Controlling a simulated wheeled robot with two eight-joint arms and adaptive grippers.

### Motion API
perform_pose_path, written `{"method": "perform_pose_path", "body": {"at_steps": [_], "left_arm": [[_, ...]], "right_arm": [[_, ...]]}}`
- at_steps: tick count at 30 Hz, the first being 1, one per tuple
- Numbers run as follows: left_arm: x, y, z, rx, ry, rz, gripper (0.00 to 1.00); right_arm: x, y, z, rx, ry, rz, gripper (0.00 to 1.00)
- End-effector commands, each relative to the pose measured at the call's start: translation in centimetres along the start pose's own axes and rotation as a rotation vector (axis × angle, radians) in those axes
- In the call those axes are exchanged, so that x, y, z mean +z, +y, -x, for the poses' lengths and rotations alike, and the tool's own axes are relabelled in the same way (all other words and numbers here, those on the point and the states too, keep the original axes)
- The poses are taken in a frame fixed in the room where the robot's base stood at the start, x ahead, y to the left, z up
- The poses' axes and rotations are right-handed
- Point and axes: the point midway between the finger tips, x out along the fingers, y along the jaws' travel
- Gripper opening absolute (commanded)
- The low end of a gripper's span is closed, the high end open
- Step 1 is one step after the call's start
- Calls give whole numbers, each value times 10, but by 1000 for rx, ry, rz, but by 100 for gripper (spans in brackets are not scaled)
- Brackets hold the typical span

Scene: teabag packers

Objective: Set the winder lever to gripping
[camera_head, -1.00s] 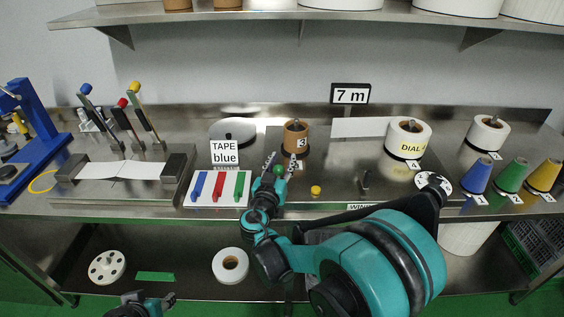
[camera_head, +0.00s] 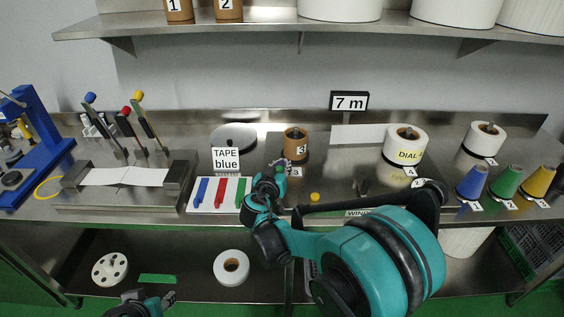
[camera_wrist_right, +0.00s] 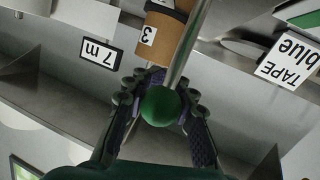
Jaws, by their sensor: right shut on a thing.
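The winder lever shows in the right wrist view as a bare metal rod (camera_wrist_right: 190,45) with a green ball knob (camera_wrist_right: 160,106) on its end. My right gripper (camera_wrist_right: 158,105) has its two dark fingers closed on either side of the knob. In the head view my right gripper (camera_head: 279,170) is just in front of the brown spool marked 3 (camera_head: 296,146), and it mostly hides the lever. My left gripper (camera_head: 150,303) is low at the bottom edge, in front of the lower shelf, and its jaws are too small to read.
The "TAPE blue" sign (camera_head: 227,160) and the white panel with blue, red and green pieces (camera_head: 232,207) are left of my right gripper. A small yellow knob (camera_head: 315,197) is just to its right. The DIAL spool (camera_head: 405,143) stands further right. A "7 m" sign (camera_head: 349,101) is behind.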

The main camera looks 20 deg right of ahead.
Motion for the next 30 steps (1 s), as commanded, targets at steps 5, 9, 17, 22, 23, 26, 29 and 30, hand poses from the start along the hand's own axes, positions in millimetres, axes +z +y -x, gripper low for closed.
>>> {"method": "perform_pose_path", "body": {"at_steps": [5, 9, 17, 22, 23, 26, 29, 30], "left_arm": [[-17, 0, 23, 0, 0, 0, 40], [-25, 0, 34, 0, 0, 0, 40], [-32, 0, 44, 0, 0, 0, 40], [-32, 0, 45, 0, 0, 0, 40], [-32, 0, 45, 0, 0, 0, 40], [-32, 0, 45, 0, 0, 0, 40], [-32, 0, 45, 0, 0, 0, 40], [-32, 0, 45, 0, 0, 0, 40]], "right_arm": [[-8, -3, -16, -12, -155, 40, 0], [-5, -6, -29, -24, -276, 71, 0], [3, -13, -49, -43, -466, 123, 0], [9, -16, -57, -48, -512, 137, 0], [10, -16, -58, -48, -511, 137, 0], [12, -17, -60, -48, -511, 136, 0], [14, -18, -62, -48, -512, 136, 0], [14, -18, -62, -47, -512, 135, 0]]}}
